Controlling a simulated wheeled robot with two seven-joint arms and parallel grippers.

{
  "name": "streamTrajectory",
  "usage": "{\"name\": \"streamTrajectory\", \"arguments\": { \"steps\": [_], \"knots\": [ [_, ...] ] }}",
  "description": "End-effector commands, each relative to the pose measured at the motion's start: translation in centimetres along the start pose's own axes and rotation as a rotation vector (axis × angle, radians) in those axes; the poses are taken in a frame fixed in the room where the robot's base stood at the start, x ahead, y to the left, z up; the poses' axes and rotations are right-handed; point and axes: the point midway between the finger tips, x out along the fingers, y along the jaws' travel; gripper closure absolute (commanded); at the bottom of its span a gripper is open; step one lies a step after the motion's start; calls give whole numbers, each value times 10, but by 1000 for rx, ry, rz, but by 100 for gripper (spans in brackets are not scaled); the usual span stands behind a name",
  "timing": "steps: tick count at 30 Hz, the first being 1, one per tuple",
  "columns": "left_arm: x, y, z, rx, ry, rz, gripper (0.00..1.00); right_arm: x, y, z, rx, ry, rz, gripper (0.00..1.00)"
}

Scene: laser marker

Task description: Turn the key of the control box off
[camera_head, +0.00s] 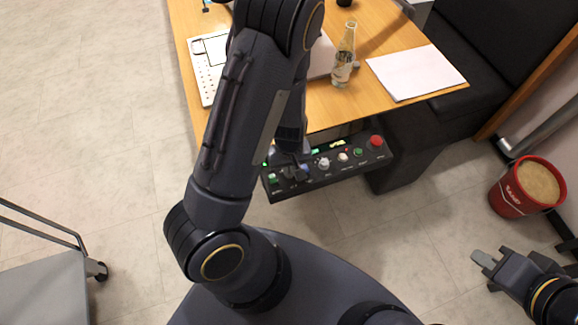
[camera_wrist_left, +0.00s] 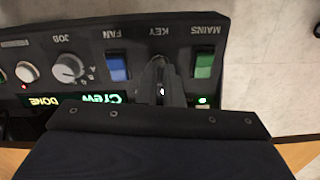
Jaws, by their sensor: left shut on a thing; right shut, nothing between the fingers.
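The control box (camera_head: 322,181) is a black panel at the front edge of the wooden table. In the left wrist view its panel (camera_wrist_left: 40,40) appears upside down. My left gripper (camera_wrist_left: 161,82) is shut at the spot labelled KEY, between the blue FAN switch (camera_wrist_left: 117,67) and the green MAINS switch (camera_wrist_left: 204,65). The fingers hide the key, so its angle cannot be told. A small green light (camera_wrist_left: 203,100) glows beside the fingers. In the head view my left arm partly covers the box's left end. My right gripper (camera_head: 484,260) is shut and empty, low at the right.
The box also has a JOB knob (camera_wrist_left: 68,68), a lit green display (camera_wrist_left: 90,99) and a red button (camera_head: 376,142). A glass bottle (camera_head: 344,58) and papers (camera_head: 415,72) are on the table (camera_head: 330,107). A red bucket (camera_head: 512,196) stands at the right.

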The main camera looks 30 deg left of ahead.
Motion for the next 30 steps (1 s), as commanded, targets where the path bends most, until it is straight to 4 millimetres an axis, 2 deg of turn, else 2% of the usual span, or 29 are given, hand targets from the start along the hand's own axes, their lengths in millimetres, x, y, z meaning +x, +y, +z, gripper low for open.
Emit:
{"name": "streamTrajectory", "arguments": {
  "steps": [18, 30],
  "knots": [
    [-2, 0, 0, -580, -2, -1, 100, -15, -7, -8, 0, 0, 0, 100],
    [-1, 0, 0, -845, -1, 0, 100, -22, -10, -11, 0, 0, 0, 100]
  ]
}}
